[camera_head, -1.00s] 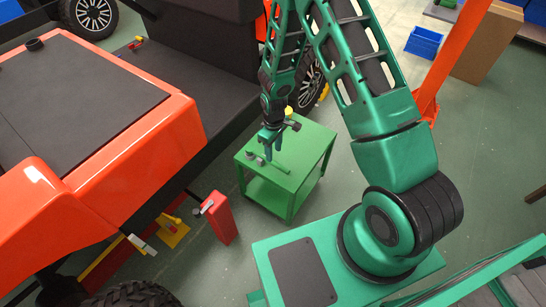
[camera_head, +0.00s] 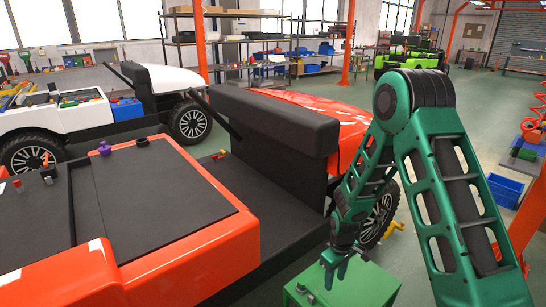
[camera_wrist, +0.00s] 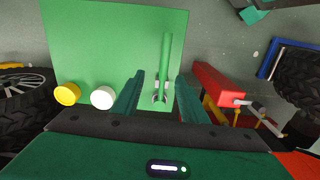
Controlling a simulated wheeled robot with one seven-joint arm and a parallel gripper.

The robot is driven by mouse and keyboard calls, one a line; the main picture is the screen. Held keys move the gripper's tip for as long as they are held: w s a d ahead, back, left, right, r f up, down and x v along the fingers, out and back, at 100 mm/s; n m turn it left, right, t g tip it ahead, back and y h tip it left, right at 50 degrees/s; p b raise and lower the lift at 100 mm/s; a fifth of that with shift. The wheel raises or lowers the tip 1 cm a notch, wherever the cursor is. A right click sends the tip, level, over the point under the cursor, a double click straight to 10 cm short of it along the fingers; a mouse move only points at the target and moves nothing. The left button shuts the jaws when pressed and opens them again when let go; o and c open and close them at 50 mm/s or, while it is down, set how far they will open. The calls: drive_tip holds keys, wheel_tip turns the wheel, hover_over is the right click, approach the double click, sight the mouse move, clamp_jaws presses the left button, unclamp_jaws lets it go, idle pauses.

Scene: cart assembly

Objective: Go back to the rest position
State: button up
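My gripper (camera_head: 340,277) hangs at the end of my green arm, over the green table (camera_head: 372,290) at the bottom of the head view. In the wrist view its two fingers (camera_wrist: 158,88) stand wide apart with nothing held between them. A green rod-shaped tool (camera_wrist: 166,55) with a grey forked end lies on the green table top (camera_wrist: 95,45) and shows between the fingers. The height of the fingers above it is hard to tell. My upper arm is folded up at the right of the head view.
An orange vehicle (camera_head: 190,255) with a dark deck and black seat stands left of the arm. A red box (camera_wrist: 215,82) stands beside the table. Yellow (camera_wrist: 68,94) and white (camera_wrist: 102,98) round things show in the wrist view. A blue crate (camera_head: 504,188) is on the floor at right.

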drive_tip(key=s+d+r+m, duration=0.2)
drive_tip(key=s+d+r, duration=0.1)
drive_tip(key=d+r, duration=0.3)
drive_tip(key=s+d+r+m, duration=0.2)
drive_tip(key=s+d+r, duration=0.1)
drive_tip(key=r, duration=0.6)
drive_tip(key=s+d+r+m, duration=0.2)
drive_tip(key=s+d+r, duration=0.25)
drive_tip(key=r, duration=0.25)
drive_tip(key=s+d+r+m, duration=0.1)
drive_tip(key=s+r+m, duration=0.2)
drive_tip(key=s, duration=0.7)
drive_tip(key=s+d+r+m, duration=0.2)
drive_tip(key=s+r+m, duration=0.2)
drive_tip(key=s+r, duration=0.4)
drive_tip(key=s, duration=0.2)
drive_tip(key=shift+s+d, duration=0.15)
drive_tip(key=shift+s, duration=0.2)
